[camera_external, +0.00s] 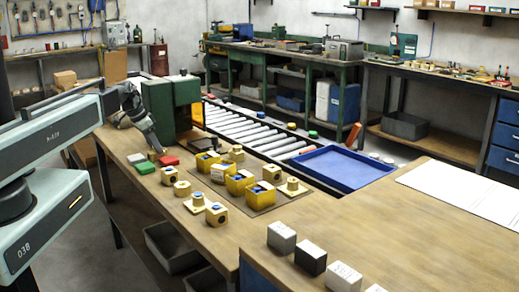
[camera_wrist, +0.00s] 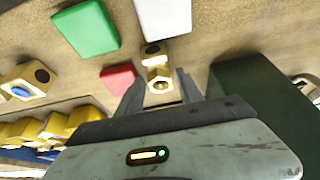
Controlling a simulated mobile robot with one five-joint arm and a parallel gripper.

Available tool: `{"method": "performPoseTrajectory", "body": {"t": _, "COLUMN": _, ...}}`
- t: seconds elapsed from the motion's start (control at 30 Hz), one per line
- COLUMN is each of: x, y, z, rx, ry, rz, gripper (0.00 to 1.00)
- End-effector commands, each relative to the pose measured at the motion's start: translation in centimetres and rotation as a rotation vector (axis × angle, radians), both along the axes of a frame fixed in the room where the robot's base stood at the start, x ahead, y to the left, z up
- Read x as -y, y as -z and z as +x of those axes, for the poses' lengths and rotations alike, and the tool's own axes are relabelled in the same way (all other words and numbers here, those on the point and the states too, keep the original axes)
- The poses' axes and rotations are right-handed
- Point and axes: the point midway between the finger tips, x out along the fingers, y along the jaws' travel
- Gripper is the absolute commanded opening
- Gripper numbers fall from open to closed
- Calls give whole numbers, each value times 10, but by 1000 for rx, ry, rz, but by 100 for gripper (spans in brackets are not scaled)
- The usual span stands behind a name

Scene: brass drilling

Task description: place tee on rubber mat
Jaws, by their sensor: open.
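A small brass fitting (camera_wrist: 158,72), which looks like the tee, is between the fingertips of my gripper (camera_wrist: 158,88) in the wrist view. The fingers stand apart on either side of it; contact cannot be told. In the external view my gripper (camera_external: 154,146) is low over the left part of the bench, beside the green machine. The fitting is hard to make out there. A thin flat sheet (camera_external: 268,207) under the yellow blocks, right of my gripper, looks like the rubber mat.
Green (camera_external: 145,167), red (camera_external: 169,160) and pale (camera_external: 137,158) blocks lie close to my gripper. The green machine (camera_external: 172,105) stands right behind it. Several yellow blocks (camera_external: 240,182) crowd the sheet. A blue tray (camera_external: 345,168) is farther right.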

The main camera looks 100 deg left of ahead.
Motion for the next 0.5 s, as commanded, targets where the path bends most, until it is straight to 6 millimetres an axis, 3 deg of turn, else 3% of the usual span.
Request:
{"method": "performPoseTrajectory", "body": {"t": 0.03, "x": -3, "y": 18, "z": 3, "rx": 0, "ry": 1, "rz": 0, "gripper": 44}}
{"method": "performPoseTrajectory", "body": {"t": 0.1, "x": -6, "y": 25, "z": 5, "rx": 0, "ry": 0, "rz": 0, "gripper": 44}}
{"method": "performPoseTrajectory", "body": {"t": 0.33, "x": -6, "y": 23, "z": 6, "rx": 0, "ry": -1, "rz": 0, "gripper": 44}}
{"method": "performPoseTrajectory", "body": {"t": 0.37, "x": -6, "y": 22, "z": 6, "rx": 0, "ry": -1, "rz": 0, "gripper": 41}}
{"method": "performPoseTrajectory", "body": {"t": 0.5, "x": -6, "y": 22, "z": 6, "rx": 0, "ry": -1, "rz": 0, "gripper": 2}}
